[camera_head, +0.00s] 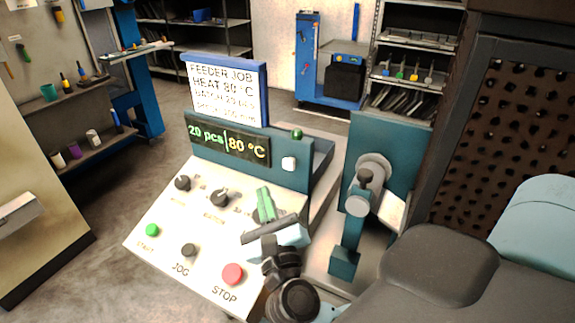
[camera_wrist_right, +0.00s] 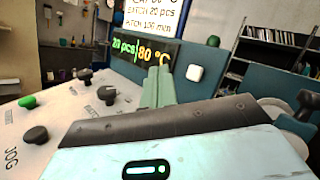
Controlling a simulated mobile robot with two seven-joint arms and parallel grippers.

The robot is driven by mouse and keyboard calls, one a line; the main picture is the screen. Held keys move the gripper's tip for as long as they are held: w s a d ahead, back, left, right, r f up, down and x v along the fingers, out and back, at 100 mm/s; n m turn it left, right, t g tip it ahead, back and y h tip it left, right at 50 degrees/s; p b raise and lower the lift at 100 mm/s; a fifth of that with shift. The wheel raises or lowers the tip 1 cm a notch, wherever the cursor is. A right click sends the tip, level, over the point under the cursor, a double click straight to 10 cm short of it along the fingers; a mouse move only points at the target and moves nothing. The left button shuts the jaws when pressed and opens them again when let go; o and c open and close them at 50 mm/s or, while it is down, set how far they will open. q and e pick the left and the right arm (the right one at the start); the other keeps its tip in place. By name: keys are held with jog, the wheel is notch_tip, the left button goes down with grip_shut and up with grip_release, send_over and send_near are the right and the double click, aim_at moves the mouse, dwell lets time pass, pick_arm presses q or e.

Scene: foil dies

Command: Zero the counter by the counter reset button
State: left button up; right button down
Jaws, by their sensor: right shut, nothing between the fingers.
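The control panel (camera_head: 165,240) is a sloped white console with a teal upright behind it. On the upright a display (camera_head: 228,142) reads "20 pcs" and "80 °C"; it also shows in the right wrist view (camera_wrist_right: 150,50). A white square button (camera_head: 288,163) sits right of the display, also in the right wrist view (camera_wrist_right: 194,72); no label on it is readable, but it looks like the counter reset button. My right gripper (camera_head: 265,200) is shut and empty, its green fingers over the panel's right part, below and left of the white button, apart from it. My left gripper is out of view.
Panel controls include black knobs (camera_head: 220,198), a green START button (camera_head: 152,230), a black JOG button (camera_head: 188,250) and a red STOP button (camera_head: 232,273). A job sign (camera_head: 225,88) stands above the display. A teal press mechanism (camera_head: 372,185) stands to the right.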

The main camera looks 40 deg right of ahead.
jog(key=w+d, duration=0.2)
jog(key=d, duration=0.4)
jog(key=shift+w+d, duration=0.2)
jog(key=shift+w, duration=0.15)
jog(key=shift+d, duration=0.1)
dwell(1.8)
jog(key=shift+w+d+p, duration=0.15)
jog(key=shift+d+p, duration=0.15)
jog(key=shift+w+d, duration=0.2)
jog(key=shift+d, duration=0.3)
dwell(1.0)
jog(key=shift+a, duration=0.1)
jog(key=shift+s+a, duration=0.4)
jog(key=shift+a, duration=0.4)
jog(key=shift+a, duration=0.1)
jog(key=shift+s+a, duration=0.3)
jog(key=shift+a, duration=0.45)
jog(key=shift+s+a, duration=0.35)
jog(key=shift+a, duration=0.4)
jog(key=shift+s+a, duration=0.3)
jog(key=shift+a, duration=0.45)
